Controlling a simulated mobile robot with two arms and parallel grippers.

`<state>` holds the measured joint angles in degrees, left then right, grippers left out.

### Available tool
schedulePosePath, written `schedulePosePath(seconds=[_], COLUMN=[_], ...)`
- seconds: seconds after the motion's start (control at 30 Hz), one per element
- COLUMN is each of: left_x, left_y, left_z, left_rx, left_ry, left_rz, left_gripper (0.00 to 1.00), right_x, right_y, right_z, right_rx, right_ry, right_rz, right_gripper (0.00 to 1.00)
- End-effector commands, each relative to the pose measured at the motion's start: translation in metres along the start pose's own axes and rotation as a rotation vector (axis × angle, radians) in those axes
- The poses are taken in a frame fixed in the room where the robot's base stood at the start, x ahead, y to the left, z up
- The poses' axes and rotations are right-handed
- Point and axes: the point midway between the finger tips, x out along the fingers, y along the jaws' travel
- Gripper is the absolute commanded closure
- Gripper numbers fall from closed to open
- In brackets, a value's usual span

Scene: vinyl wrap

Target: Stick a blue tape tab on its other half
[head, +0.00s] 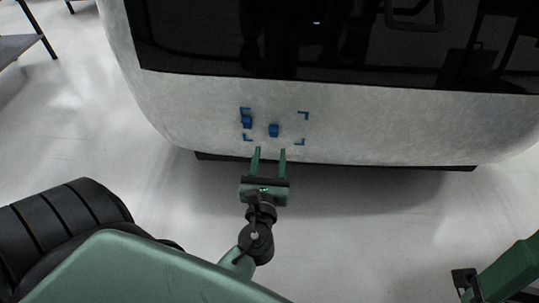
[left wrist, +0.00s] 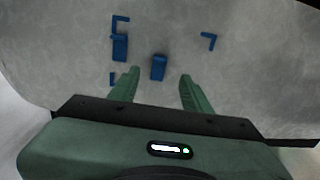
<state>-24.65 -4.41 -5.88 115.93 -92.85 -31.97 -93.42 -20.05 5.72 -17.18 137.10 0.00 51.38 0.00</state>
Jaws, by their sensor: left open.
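Two blue tape tabs are on the pale panel (head: 400,125). The left tab (head: 247,121) sits by the upper left blue corner mark and also shows in the left wrist view (left wrist: 119,47). The other tab (head: 274,130) is to its right and a little lower; in the left wrist view (left wrist: 158,67) it lies ahead of and between my fingers. My left gripper (head: 270,151) is open and empty, just below the tabs and apart from them. It also shows in the left wrist view (left wrist: 158,76). My right gripper (head: 463,279) shows only partly at the lower right; its fingers are unclear.
Blue corner marks, such as the upper right one (head: 304,115) and lower right one (head: 300,142), frame the tabs. A dark glossy window (head: 330,45) lies above the panel. A dark-legged table (head: 15,46) stands at the far left. The floor below is clear.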

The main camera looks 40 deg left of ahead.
Motion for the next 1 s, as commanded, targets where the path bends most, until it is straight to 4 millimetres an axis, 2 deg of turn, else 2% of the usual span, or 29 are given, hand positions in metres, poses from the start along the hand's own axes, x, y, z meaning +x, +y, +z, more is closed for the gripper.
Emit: schedulePosePath(seconds=[0.1,0.53,0.7,0.93,0.97,1.0], left_x=[0.009,0.069,0.077,0.077,0.077,0.077], left_y=[0.001,0.001,0.001,0.001,0.001,0.001], left_z=[0.004,0.004,0.004,0.003,0.003,0.003], left_rx=[0.013,0.011,0.011,0.010,0.010,0.010], left_ry=[-0.013,-0.010,-0.008,-0.008,-0.008,-0.008], left_rz=[0.005,0.003,0.002,0.002,0.002,0.002], left_gripper=[0.52,0.52,0.52,0.52,0.57,0.69], right_x=[0.001,-0.002,-0.003,-0.003,-0.003,-0.003], right_y=[0.000,0.000,0.000,0.000,0.000,0.000], right_z=[-0.005,-0.003,-0.003,-0.003,-0.003,-0.003], right_rx=[0.001,0.000,0.000,0.001,0.001,0.001], right_ry=[0.015,0.011,0.011,0.010,0.010,0.010], right_rz=[0.000,0.000,0.000,0.000,0.000,0.000], right_gripper=[0.00,0.00,0.00,0.00,0.00,0.00])
